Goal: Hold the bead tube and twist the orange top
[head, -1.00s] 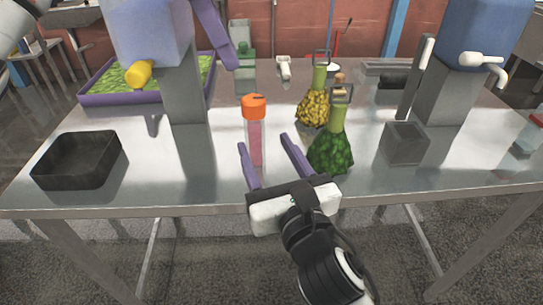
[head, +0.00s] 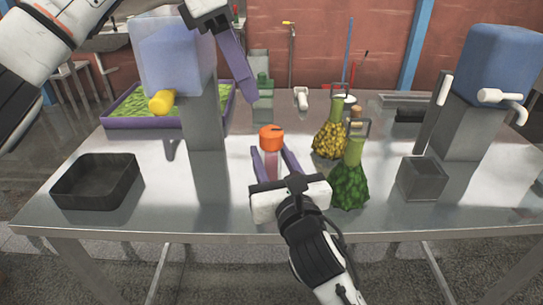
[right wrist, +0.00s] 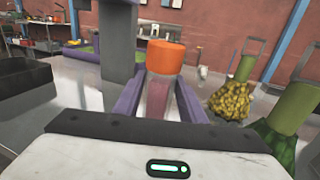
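The bead tube (head: 271,165) stands upright on the steel table, clear with pinkish contents and an orange top (head: 271,137). In the right wrist view the orange top (right wrist: 163,57) and tube (right wrist: 160,98) are straight ahead. My right gripper (head: 274,152) is open, with one purple finger on each side of the tube's body below the top; small gaps show. My left gripper (head: 231,95) is higher, left of and above the orange top, and empty. One of its purple fingers shows at the outer end of its body; the other is mostly hidden.
Yellow (head: 331,140) and green (head: 349,187) flasks stand close on the tube's right. A blue-topped filler (head: 205,115) stands behind left, another (head: 467,130) at right. A black tray (head: 97,184) is at front left, a grey box (head: 422,181) at right.

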